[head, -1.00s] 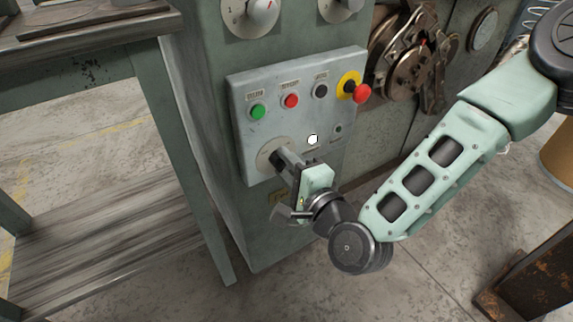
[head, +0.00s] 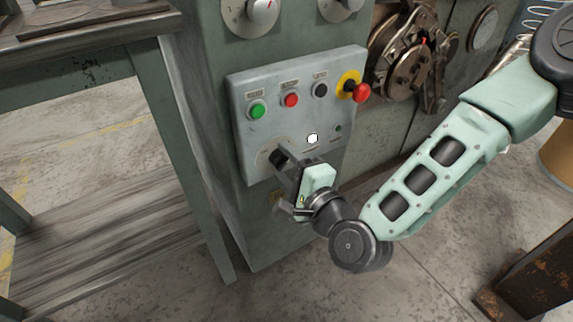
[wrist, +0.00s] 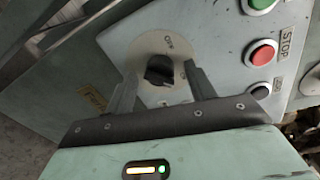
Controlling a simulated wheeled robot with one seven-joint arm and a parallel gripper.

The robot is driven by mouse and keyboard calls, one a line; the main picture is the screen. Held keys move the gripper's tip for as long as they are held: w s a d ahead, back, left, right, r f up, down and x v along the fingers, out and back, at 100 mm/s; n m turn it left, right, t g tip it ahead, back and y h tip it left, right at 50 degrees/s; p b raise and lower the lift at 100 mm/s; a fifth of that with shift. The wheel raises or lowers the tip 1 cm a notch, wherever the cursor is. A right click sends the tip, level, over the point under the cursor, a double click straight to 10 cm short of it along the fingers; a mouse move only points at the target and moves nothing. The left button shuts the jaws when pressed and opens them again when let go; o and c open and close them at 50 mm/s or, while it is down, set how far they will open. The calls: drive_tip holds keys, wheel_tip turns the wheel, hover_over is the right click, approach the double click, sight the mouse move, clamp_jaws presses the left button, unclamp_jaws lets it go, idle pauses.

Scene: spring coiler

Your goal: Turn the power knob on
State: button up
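The power knob (wrist: 160,70) is black and sits on a round pale dial plate (wrist: 168,44) with lettering by its rim. In the head view the dial plate (head: 264,152) is at the lower left of the grey control panel (head: 255,82), partly hidden by my gripper. My gripper (head: 282,163) is in front of the knob. In the wrist view my gripper (wrist: 160,76) is open, with one finger on each side of the knob. Gaps show between knob and fingers, so it is not clasped. I cannot tell how deep the fingertips reach.
Above the knob are a green button (head: 257,111), a red button (head: 291,100), a black button (head: 320,90) and a red emergency stop (head: 361,93) on yellow. A small white light (head: 312,139) is right of the knob. A workbench (head: 100,38) stands at left.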

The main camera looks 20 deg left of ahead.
drive_tip(key=shift+d, duration=0.1)
drive_tip(key=p+v, duration=1)
drive_tip(key=v, duration=0.7)
drive_tip(key=shift+s, duration=0.15)
idle(0.4)
